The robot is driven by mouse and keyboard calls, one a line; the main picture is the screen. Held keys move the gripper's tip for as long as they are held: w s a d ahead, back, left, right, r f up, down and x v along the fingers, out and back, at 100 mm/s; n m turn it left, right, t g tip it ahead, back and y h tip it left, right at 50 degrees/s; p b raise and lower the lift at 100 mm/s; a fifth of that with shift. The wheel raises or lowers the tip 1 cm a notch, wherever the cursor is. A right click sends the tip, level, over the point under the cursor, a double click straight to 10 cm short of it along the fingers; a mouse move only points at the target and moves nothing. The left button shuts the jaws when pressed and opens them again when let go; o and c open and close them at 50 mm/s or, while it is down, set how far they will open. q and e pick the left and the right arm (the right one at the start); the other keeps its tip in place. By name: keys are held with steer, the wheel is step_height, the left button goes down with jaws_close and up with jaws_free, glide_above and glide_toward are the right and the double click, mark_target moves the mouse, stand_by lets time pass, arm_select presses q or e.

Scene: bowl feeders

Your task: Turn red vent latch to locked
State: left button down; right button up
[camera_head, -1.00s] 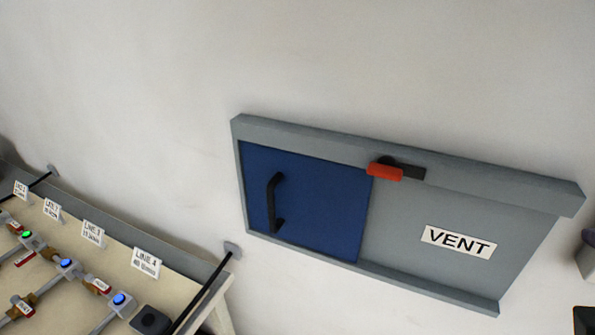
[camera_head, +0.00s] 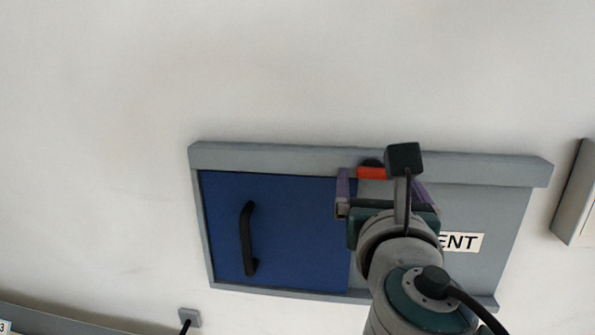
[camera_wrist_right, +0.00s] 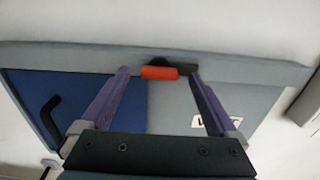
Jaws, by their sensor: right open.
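The red vent latch (camera_head: 372,172) sits on the top rail of the vent, near the right edge of the blue door (camera_head: 300,235). Its red handle lies level; the dark base behind it is partly hidden by my right arm. In the right wrist view the red handle (camera_wrist_right: 159,73) shows between the two purple fingers, beyond their tips, with the black base to its right. My right gripper (camera_head: 380,185) is open and empty, in front of the vent and just below the latch. It also shows in the right wrist view (camera_wrist_right: 159,75). My left gripper is not in view.
The grey vent frame (camera_head: 270,158) is fixed on a pale wall. The blue door has a black handle (camera_head: 248,238). The VENT label (camera_head: 462,242) is partly hidden by my arm. A grey box (camera_head: 575,195) is on the wall at right. The wall above is clear.

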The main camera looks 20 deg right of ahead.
steer(key=shift+w+d, duration=0.25)
steer(key=shift+w, duration=0.35)
steer(key=c, duration=1.4)
